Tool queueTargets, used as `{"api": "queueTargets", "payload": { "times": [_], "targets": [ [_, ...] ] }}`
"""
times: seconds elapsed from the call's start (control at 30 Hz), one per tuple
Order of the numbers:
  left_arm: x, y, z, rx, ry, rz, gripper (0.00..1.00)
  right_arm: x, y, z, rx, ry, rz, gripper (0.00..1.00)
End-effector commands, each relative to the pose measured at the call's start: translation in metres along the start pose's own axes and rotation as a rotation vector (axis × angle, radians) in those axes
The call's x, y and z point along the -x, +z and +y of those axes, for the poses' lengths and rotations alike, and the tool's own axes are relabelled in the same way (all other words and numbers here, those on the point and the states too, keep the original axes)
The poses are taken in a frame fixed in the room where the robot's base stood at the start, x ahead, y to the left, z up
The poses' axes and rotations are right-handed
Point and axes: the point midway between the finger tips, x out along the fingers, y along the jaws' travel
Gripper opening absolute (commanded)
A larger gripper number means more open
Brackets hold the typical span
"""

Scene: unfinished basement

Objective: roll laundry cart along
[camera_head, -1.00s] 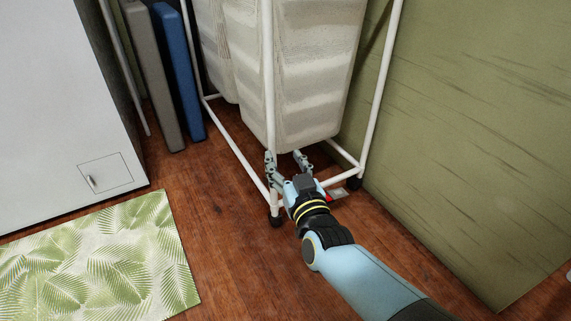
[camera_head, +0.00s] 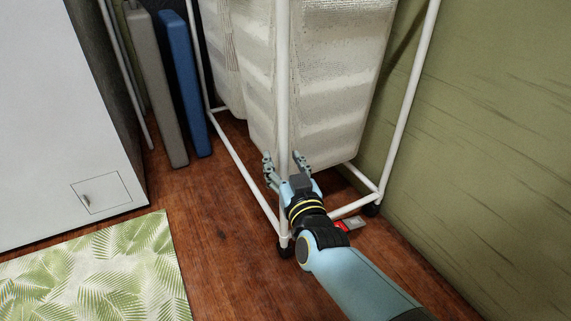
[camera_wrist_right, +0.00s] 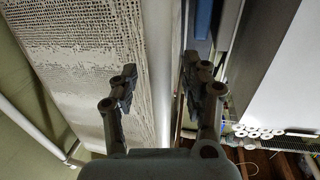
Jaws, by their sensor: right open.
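The laundry cart has a white tube frame (camera_head: 283,90) with pale woven bags (camera_head: 320,80) hanging in it, and small dark wheels at its lower corners. My right gripper (camera_head: 286,163) is open at the cart's near vertical post, low down, with one finger on each side of the post in the head view. In the right wrist view the post (camera_wrist_right: 160,50) runs between the two open fingers (camera_wrist_right: 160,90), nearer the left one. Whether either finger touches it is unclear. My left gripper is out of view.
A green wall (camera_head: 490,140) stands close on the cart's right. A white cabinet (camera_head: 60,120), a grey panel (camera_head: 158,90) and a blue panel (camera_head: 185,85) stand left. A leaf-patterned mat (camera_head: 100,275) lies front left. A small red and grey item (camera_head: 351,225) lies near the cart's front bar.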

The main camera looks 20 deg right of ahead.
Motion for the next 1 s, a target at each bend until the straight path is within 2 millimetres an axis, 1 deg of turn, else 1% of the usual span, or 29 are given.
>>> {"api": "queueTargets", "payload": {
  "times": [0.33,0.37,0.7,1.0],
  "targets": [
    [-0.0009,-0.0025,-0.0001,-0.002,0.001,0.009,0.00,-0.0003,-0.0001,-0.0004,-0.001,0.000,0.000,0.48],
    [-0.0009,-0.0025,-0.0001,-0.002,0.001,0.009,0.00,-0.0003,-0.0001,-0.0004,-0.001,0.000,0.000,0.45],
    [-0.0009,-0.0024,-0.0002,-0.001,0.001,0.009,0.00,-0.0002,0.0000,-0.0004,-0.001,0.000,0.000,0.01],
    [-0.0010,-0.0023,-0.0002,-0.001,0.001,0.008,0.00,-0.0001,0.0002,-0.0004,-0.001,0.000,-0.001,0.00]
  ]
}}
